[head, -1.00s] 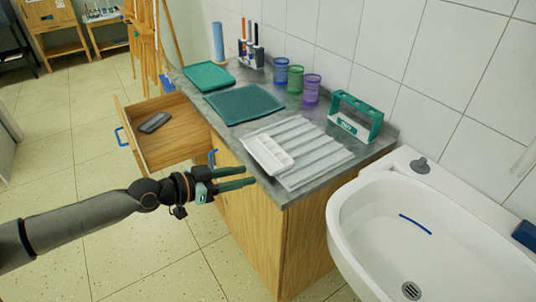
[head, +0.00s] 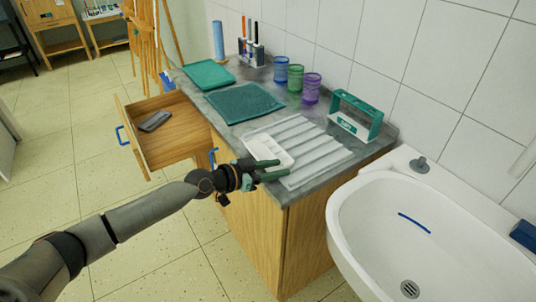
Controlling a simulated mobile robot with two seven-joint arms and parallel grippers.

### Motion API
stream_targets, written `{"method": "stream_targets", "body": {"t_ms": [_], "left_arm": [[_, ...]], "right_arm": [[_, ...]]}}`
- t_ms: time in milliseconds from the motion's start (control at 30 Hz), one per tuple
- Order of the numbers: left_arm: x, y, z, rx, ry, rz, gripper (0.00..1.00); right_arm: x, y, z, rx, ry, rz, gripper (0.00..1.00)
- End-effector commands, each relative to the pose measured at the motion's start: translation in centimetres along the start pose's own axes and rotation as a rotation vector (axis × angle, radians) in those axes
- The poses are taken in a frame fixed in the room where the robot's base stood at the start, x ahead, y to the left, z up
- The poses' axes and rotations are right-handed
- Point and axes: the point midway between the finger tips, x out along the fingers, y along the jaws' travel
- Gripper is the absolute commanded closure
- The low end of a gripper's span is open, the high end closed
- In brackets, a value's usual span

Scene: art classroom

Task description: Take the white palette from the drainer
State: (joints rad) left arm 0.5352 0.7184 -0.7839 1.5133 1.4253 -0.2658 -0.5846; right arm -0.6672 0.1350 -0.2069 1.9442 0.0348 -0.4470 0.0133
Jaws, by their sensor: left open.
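The white palette (head: 266,147) lies on the left part of the light grey ribbed drainer (head: 318,150), on the grey counter. Its wells face up. My left gripper (head: 274,169) is open at the palette's near end, by the counter's front edge. Its green fingers overlap the palette's near corner in the picture. I cannot tell whether they touch it or whether its edge is between them. The fingers hide part of that end. My right gripper is out of view.
A teal tray (head: 208,75) and a dark green mat (head: 243,102) lie farther left on the counter. Blue, green and purple cups and a green-white rack (head: 355,115) stand behind. An open drawer (head: 165,140) juts out left. A sink (head: 440,235) is at right.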

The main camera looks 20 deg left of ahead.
Motion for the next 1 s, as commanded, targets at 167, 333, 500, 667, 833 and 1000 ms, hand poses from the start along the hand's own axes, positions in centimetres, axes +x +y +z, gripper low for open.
{"method": "stream_targets", "body": {"t_ms": [167,333,500,667,833,1000], "left_arm": [[0.62,-0.01,-0.04,0.001,-0.001,0.000,0.59],[0.58,0.00,-0.03,0.001,-0.001,0.000,0.61],[0.57,0.01,-0.03,0.001,-0.001,0.000,0.81],[0.56,0.00,-0.03,0.001,0.000,0.000,0.99],[0.56,0.01,-0.02,0.001,-0.001,0.000,1.00],[0.55,0.00,-0.02,0.001,-0.001,0.000,1.00]], "right_arm": [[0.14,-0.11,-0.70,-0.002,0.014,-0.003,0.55],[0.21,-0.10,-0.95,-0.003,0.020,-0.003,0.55],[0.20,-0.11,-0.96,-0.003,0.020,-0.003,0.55],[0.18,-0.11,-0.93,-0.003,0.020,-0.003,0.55],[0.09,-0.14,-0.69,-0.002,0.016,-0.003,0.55],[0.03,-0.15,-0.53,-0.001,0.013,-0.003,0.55]]}}
